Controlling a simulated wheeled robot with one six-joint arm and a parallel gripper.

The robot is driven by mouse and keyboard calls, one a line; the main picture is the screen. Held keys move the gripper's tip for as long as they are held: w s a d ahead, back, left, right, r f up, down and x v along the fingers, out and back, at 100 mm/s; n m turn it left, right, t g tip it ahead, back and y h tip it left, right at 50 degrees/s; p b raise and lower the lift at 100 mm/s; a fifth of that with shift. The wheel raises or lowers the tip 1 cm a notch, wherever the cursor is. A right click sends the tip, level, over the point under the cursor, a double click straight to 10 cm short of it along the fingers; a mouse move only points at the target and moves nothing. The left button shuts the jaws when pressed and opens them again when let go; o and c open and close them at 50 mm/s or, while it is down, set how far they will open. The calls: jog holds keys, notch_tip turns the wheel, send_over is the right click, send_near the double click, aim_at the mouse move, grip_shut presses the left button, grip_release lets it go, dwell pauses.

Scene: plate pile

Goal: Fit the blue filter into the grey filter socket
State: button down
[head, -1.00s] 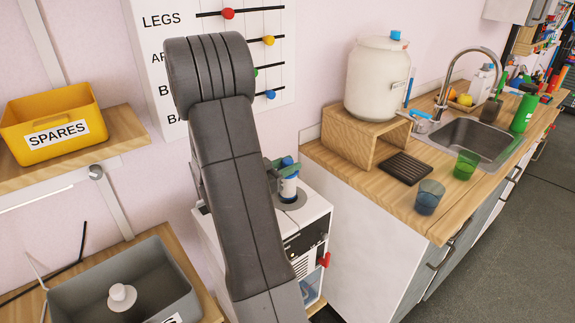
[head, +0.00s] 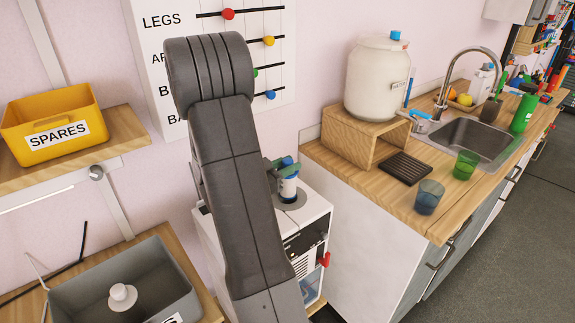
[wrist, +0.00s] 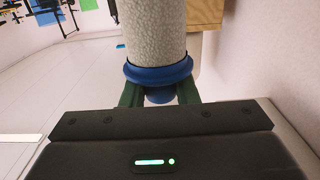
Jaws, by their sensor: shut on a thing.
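The blue filter (head: 288,188) has a pale cylindrical body and a blue cap. It stands about upright over the grey filter socket (head: 301,201), a round grey disc on top of a white machine. Its lower end overlaps the disc in the head view; I cannot tell whether it is inside, touching or just above. My gripper (head: 281,166) is shut on the filter by its blue end, partly hidden behind my arm. In the wrist view, the green fingers of my gripper (wrist: 160,95) flank the filter's blue collar (wrist: 158,73). The socket is hidden there.
The white machine (head: 313,212) stands between the wooden counter (head: 335,165) and a grey bin (head: 190,303) holding a white knobbed part (head: 122,297). A yellow SPARES bin (head: 50,120) sits on a shelf at left. A white jar (head: 377,80) stands on a wooden stand at right.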

jog(key=shift+f+b, duration=0.65)
jog(key=shift+f, duration=0.25)
jog(key=c, duration=1)
grip_release()
jog(key=shift+c, duration=0.2)
notch_tip(320, 180, up, 10)
jog(key=shift+r, duration=0.1)
notch_tip(320, 180, down, 10)
jog(key=shift+r+p, duration=0.35)
